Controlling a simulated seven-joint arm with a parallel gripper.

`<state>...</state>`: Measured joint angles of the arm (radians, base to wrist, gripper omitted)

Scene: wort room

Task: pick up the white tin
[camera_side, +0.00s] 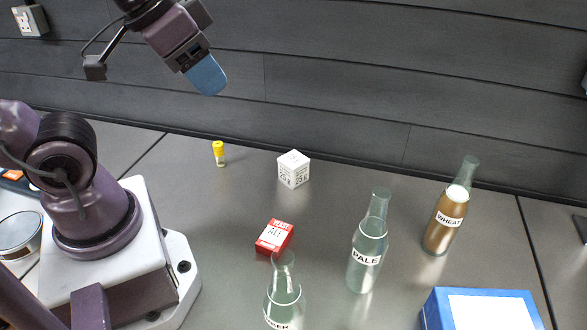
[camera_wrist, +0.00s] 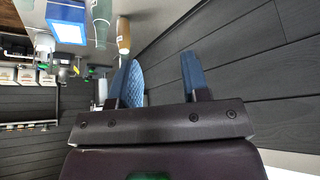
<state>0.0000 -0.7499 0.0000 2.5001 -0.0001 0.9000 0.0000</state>
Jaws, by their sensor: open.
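A small white box-shaped tin (camera_side: 293,170) with dark print stands on the grey bench near the back wall in the side view. I do not make out the white tin in the wrist view.
A red box (camera_side: 274,237) stands in front of the white tin, a yellow-capped vial (camera_side: 219,153) to its left. Glass bottles, clear (camera_side: 284,295), PALE (camera_side: 367,245) and brown WHEAT (camera_side: 447,220), and a blue-white box (camera_side: 482,310) stand right and front. The dark wall (camera_side: 340,110) is behind.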

